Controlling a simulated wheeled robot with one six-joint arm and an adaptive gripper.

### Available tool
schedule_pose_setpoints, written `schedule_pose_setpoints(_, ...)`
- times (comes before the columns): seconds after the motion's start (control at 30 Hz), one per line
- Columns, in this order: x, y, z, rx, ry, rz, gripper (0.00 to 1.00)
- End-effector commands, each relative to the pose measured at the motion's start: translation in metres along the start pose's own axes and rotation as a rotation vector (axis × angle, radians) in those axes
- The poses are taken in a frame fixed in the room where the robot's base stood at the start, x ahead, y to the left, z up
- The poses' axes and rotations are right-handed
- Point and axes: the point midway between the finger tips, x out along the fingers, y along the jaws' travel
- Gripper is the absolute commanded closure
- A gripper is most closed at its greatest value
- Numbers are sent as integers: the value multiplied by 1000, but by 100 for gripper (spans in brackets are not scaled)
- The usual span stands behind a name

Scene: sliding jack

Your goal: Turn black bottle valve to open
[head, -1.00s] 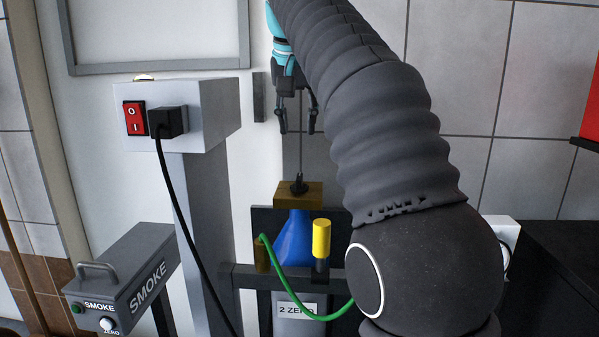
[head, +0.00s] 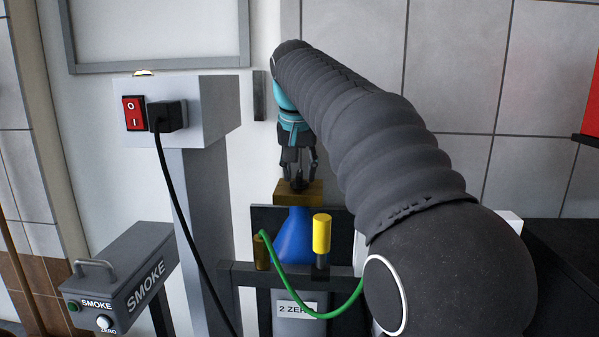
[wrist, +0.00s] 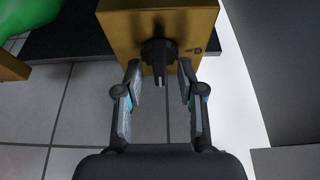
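The black bottle valve (wrist: 158,55) is a small knob with a bar handle on top of a brass block (wrist: 188,18). The brass block also shows in the head view (head: 312,193), above a blue bottle (head: 291,238). My gripper (head: 298,172) points down just above the block. In the wrist view my gripper (wrist: 159,82) is open, with one finger on each side of the valve's handle. Gaps show between both fingers and the handle. In the head view the fingers partly hide the valve.
A yellow-topped cylinder (head: 321,235) stands right of the bottle, and a green hose (head: 277,272) loops in front. A grey post with a red switch (head: 134,113) and black plug (head: 168,116) stands to the left. A SMOKE box (head: 120,275) is at lower left.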

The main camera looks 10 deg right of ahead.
Motion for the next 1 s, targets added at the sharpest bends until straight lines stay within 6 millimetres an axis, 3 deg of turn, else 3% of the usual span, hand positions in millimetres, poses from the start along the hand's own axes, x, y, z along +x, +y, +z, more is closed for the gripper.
schedule_pose_setpoints(0.23, 0, 0, 0, 0, 0, 0, 61)
schedule_pose_setpoints(0.4, 0, 0, 0, 0, 0, 0, 100)
schedule_pose_setpoints(0.77, -1, 0, 0, -19, 0, -8, 100)
schedule_pose_setpoints(1.0, -2, 1, -1, -120, 0, -50, 100)
